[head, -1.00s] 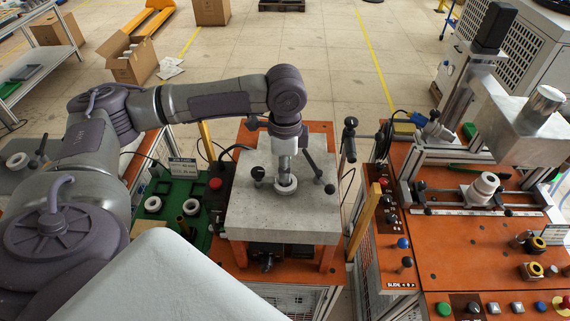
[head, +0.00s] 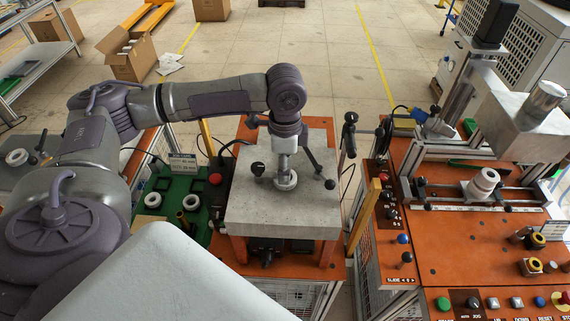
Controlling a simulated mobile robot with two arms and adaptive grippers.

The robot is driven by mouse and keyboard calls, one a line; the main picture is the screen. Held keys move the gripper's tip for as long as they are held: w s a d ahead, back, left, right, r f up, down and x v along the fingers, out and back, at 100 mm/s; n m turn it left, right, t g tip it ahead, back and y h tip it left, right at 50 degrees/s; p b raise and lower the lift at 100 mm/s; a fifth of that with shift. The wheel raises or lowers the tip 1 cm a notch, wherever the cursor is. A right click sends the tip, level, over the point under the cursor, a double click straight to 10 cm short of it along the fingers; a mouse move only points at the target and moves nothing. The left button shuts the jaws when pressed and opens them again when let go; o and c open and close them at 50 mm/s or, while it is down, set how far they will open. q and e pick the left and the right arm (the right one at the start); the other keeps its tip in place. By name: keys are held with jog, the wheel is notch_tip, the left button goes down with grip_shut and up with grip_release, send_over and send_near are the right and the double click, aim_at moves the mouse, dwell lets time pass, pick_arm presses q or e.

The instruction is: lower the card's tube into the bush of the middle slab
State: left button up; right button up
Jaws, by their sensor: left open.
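The middle slab (head: 255,212) is a grey block on an orange stand in the centre. A pale round bush (head: 286,185) sits on its top. My left gripper (head: 285,158) points straight down over this bush and is open. A narrow silvery piece shows between the gripper and the bush; I cannot tell whether it is the tube or the fingers. The card (head: 183,161) stands on the green board at the left, its text too small to read surely. My right gripper is not in view.
The green board (head: 172,188) carries pale rings (head: 153,200). A red button (head: 215,179) is left of the slab. A press machine (head: 540,135) with an orange table stands at the right.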

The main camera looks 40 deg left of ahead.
pick_arm(q)
notch_tip(320, 180, up, 12)
dwell(0.5)
